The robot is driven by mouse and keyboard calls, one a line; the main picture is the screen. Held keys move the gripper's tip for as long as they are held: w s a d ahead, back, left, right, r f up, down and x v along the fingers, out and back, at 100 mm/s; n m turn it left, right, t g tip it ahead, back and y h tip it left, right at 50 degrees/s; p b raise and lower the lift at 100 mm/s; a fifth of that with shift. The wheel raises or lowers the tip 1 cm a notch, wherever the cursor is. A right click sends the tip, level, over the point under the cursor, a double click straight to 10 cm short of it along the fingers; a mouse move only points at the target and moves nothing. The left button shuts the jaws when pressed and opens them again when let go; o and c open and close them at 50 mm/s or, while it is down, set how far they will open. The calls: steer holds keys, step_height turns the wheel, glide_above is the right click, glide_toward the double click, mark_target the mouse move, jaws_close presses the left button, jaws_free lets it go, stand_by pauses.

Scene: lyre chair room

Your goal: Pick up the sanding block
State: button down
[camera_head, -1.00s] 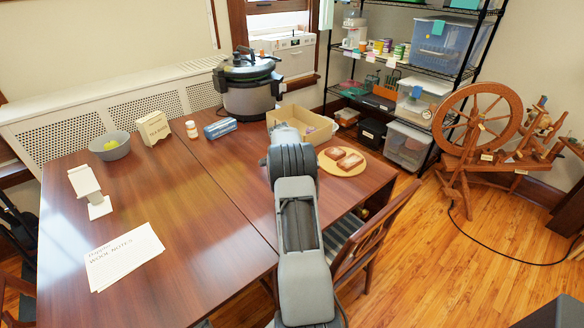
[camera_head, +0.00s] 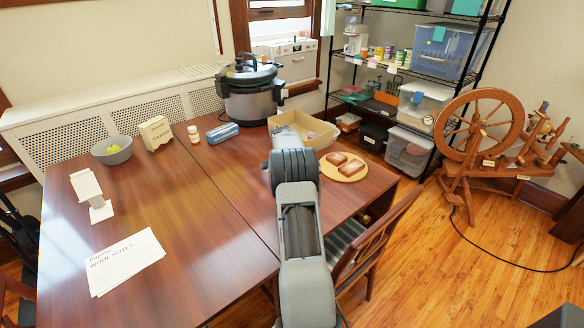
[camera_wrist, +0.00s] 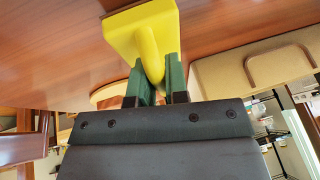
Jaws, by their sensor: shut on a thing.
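A bright yellow block (camera_wrist: 136,33) with a broad flared end and a narrower grip fills the upper middle of the wrist view; it appears to be the sanding block. My gripper (camera_wrist: 157,72) is shut on its narrow part, with one green finger on each side. The broad end points up and left in that view, against the brown tabletop behind it. I cannot tell whether it touches the table. In the head view my grey arm reaches over the table and hides both the gripper and the block.
An open cardboard box (camera_head: 318,141) stands just beyond my arm. A round wooden board (camera_head: 350,176) with brown blocks lies to its right. A pressure cooker (camera_head: 249,100), blue packet (camera_head: 222,133) and bowl (camera_head: 107,157) stand further left. A chair (camera_head: 375,240) is at the table's right edge.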

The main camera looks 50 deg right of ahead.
steer(key=s+a+r+b, duration=0.1)
steer(key=s+a+r, duration=0.2)
steer(key=a+r, duration=0.9)
steer(key=shift+s+a+b, duration=0.3)
steer(key=shift+a, duration=0.5)
